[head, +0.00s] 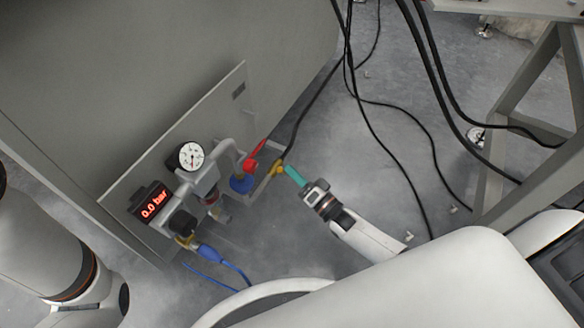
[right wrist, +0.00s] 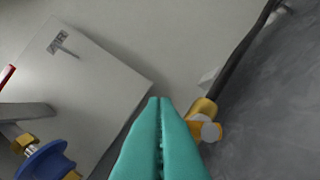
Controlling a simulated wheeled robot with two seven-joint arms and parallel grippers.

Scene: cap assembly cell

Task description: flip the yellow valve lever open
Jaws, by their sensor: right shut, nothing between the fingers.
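The yellow valve lever (head: 278,168) is at the end of the pipework, low by the grey cabinet. In the right wrist view its yellow part (right wrist: 206,107) shows just right of the fingertips, with a pale round fitting beside it. My right gripper (head: 291,173) has teal fingers, shut and empty, with the tips close to the yellow part. In the right wrist view the shut fingers (right wrist: 160,103) point past its left side. I cannot tell whether they touch it. My left gripper is out of view; only part of the left arm shows.
A red lever (head: 255,154) and blue knob (head: 241,184) sit just left of the yellow part. A gauge (head: 190,156) and a display reading 0.0 bar (head: 152,205) are further left. Black cables (head: 385,105) cross the floor; a metal frame (head: 520,110) stands right.

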